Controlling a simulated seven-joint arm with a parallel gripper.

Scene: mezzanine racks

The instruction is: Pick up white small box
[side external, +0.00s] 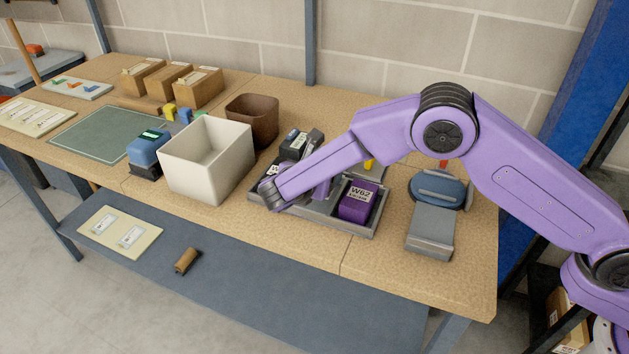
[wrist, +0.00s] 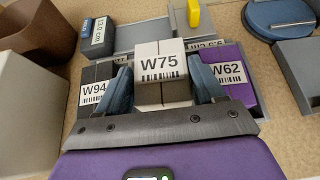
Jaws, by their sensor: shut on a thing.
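The white small box (wrist: 160,88), labelled W75 with a barcode, sits between the two blue fingers of my gripper (wrist: 163,78) in the wrist view. The fingers press on its left and right sides, so my gripper is shut on it. In the side view my wrist and arm hide the box and fingers. Below them is a grey divided tray (side external: 325,229). A purple box (side external: 358,205) labelled W62 stands in the tray; it also shows in the wrist view (wrist: 233,75), right of the white box. I cannot tell whether the white box touches the tray.
A W94-labelled box (wrist: 94,96) is close to my left finger. A large white bin (side external: 207,170) and a brown bin (side external: 253,120) stand left of the tray. A blue-topped grey scale (side external: 433,215) stands right. The front strip of table is clear.

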